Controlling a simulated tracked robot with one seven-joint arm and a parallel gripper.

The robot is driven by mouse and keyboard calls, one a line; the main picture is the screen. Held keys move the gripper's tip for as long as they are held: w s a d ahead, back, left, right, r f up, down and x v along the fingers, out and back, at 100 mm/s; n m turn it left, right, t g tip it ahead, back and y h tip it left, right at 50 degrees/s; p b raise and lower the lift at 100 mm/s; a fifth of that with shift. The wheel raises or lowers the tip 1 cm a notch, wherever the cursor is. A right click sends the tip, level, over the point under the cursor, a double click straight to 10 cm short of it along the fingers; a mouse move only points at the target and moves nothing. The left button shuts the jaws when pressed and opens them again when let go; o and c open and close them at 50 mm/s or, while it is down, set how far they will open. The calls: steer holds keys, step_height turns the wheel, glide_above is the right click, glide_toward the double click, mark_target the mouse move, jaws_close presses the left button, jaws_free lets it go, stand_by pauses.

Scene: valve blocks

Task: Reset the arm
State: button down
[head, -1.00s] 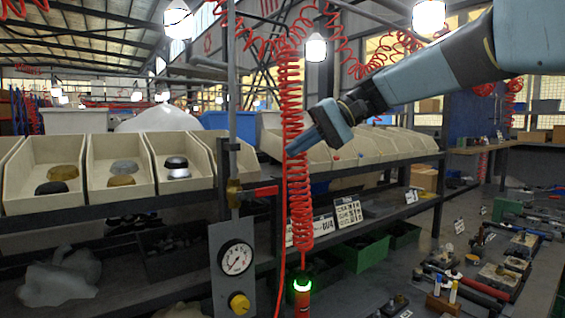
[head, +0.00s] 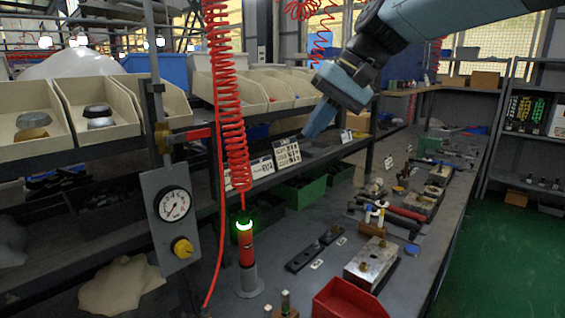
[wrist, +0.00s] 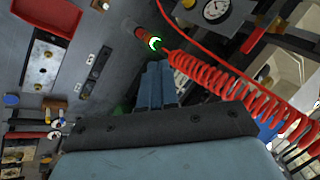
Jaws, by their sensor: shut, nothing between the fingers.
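My gripper (head: 319,122) hangs from my blue arm in the upper right of the head view, in the air above the bench. Its fingers are shut together with nothing between them. In the wrist view my gripper (wrist: 157,72) also shows closed fingers, pointing toward the bench with the red coiled hose (wrist: 225,85) close by on the right. In the head view the red hose (head: 227,95) hangs left of my gripper, apart from it, down to a red tool with a glowing green ring (head: 245,228).
A pressure gauge (head: 174,205) with a yellow knob (head: 182,248) and a red-handled valve (head: 190,136) stand at left. Pale bins (head: 95,112) line the shelf. A metal block (head: 372,262) and a red tray (head: 345,300) lie on the bench. Green floor at right is free.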

steer(key=s+d+f+t+h, duration=0.2)
steer(key=s+d+f+h, duration=0.1)
steer(key=s+d+f, duration=0.3)
steer(key=s+d+f+m+t+h, duration=0.1)
steer(key=s+d+f+t+h, duration=0.1)
steer(key=s+d+f, duration=0.3)
steer(key=d+f+h, duration=0.1)
steer(key=d+f, duration=0.2)
steer(key=d, duration=0.3)
steer(key=shift+s+d+m+t+h, duration=0.25)
steer(key=shift+s+m+t+h, duration=0.05)
steer(key=shift+s, duration=0.05)
